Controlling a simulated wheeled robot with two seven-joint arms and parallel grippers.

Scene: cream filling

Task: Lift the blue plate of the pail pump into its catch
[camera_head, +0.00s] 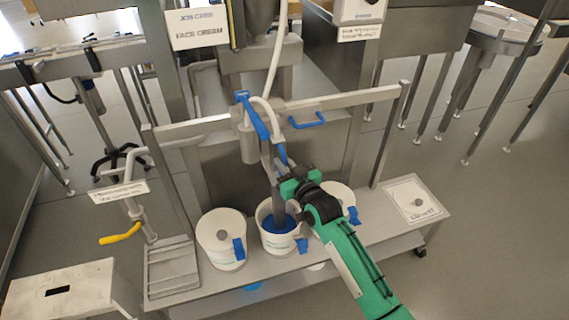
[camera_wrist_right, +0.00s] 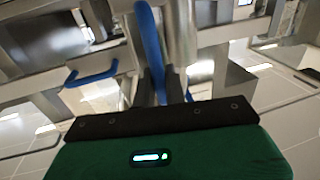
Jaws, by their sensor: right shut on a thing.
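The blue plate (camera_head: 281,224) sits low inside the open middle pail (camera_head: 266,241), with a grey pump shaft (camera_head: 279,205) standing on it. The pump body (camera_head: 248,146) hangs on the metal frame above, with a blue lever (camera_head: 256,121) at its top. The right wrist view shows the blue lever (camera_wrist_right: 150,50) rising past the gripper's dark edge. The catch cannot be made out clearly. My left gripper is not in view.
A lidded white pail (camera_head: 221,236) stands left of the middle one, and another (camera_head: 338,191) stands right, partly behind my arm. A blue handle (camera_head: 307,121) is on the frame's crossbar. A yellow-handled pipe (camera_head: 120,234) is at left.

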